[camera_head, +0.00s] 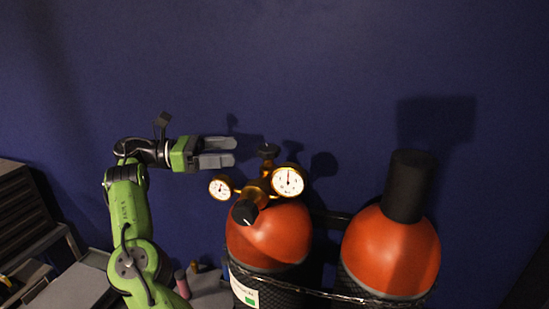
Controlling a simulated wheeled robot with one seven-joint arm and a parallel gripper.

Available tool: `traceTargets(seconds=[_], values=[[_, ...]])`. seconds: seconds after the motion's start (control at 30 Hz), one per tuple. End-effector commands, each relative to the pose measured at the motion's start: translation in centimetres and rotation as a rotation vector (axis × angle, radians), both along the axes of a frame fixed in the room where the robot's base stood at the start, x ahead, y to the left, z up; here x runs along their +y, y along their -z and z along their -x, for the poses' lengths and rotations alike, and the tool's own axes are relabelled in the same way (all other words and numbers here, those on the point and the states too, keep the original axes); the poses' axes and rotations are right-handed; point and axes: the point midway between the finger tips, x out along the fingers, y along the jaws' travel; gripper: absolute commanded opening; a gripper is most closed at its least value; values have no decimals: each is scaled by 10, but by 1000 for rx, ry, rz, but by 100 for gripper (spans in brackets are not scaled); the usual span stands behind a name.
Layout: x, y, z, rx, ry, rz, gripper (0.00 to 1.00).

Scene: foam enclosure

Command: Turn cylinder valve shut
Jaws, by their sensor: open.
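Two gas cylinders with orange tops stand at the lower right. The left cylinder (268,238) carries a brass regulator with two round gauges, a larger one (288,181) at right and a smaller one (221,187) at left. A dark valve knob (268,151) stands on top of the brass body, and a black knob (244,212) points toward the camera. My gripper (235,152) is open and empty, its grey fingers pointing right toward the valve knob. A small gap shows between the fingertips and the knob in the picture; the depth between them is hard to tell.
The right cylinder (391,248) has a tall black cap (409,186). A chain (325,294) runs across both cylinders. A blue wall (330,65) stands behind. Grey furniture (30,225) and a pink bottle (182,284) are at the lower left. Space above the cylinders is clear.

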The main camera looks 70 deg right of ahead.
Motion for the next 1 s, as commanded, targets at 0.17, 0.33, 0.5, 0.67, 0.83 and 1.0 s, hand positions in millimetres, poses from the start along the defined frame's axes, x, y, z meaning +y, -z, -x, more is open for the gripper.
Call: traceTargets(seconds=[0.17, 0.33, 0.5, 0.67, 0.83, 1.0], values=[[-22, 12, 42, -2, 7, 0, 82], [-43, 8, 78, -2, 5, 0, 82], [-57, 6, 100, 0, 3, 0, 82], [-60, 4, 105, 0, 2, -1, 82], [-60, 4, 105, 0, 2, -1, 82], [-60, 4, 105, 0, 1, -1, 56]])
